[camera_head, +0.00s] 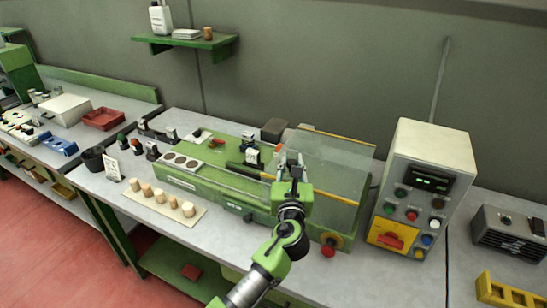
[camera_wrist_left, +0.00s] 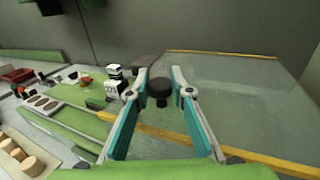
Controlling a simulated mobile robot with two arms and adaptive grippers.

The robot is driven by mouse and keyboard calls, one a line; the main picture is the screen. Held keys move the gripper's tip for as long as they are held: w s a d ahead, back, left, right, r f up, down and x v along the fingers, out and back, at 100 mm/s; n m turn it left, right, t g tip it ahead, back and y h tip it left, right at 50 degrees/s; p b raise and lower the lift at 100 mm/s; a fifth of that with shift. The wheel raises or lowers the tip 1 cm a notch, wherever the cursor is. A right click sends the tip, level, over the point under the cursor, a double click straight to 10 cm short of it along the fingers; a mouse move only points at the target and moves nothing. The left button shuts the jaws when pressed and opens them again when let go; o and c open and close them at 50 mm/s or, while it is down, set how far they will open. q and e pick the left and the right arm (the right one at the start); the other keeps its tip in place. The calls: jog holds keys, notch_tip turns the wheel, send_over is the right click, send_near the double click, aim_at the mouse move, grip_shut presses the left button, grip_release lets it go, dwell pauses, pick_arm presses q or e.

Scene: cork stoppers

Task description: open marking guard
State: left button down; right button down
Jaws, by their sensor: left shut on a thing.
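The marking guard (camera_head: 330,158) is a clear panel with yellow edge strips on the right part of the green machine (camera_head: 228,168). It also fills the right of the left wrist view (camera_wrist_left: 240,95). A round black knob (camera_wrist_left: 160,91) sits at the guard, between my left gripper's fingertips. My left gripper (camera_head: 290,160) is shut on this knob; its fingers (camera_wrist_left: 163,85) show on both sides of it. In the head view the gripper hides the knob. I cannot tell the guard's exact angle. My right gripper is not in view.
A control box (camera_head: 425,165) with buttons and a red switch stands close right of the machine. Cork stoppers (camera_head: 160,196) stand on a board (camera_head: 182,215) at the front left. A red knob (camera_head: 328,251) juts from the machine's front right. A green shelf (camera_head: 190,42) hangs above.

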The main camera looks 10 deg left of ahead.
pick_arm(q)
jog(key=shift+s+d, duration=0.2)
jog(key=shift+d, duration=0.35)
jog(key=c, duration=1.9)
grip_release()
jog(key=shift+o, duration=0.4)
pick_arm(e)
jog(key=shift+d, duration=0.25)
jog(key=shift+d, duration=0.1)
pick_arm(q)
jog(key=s, duration=1.2)
jog(key=shift+d, duration=0.25)
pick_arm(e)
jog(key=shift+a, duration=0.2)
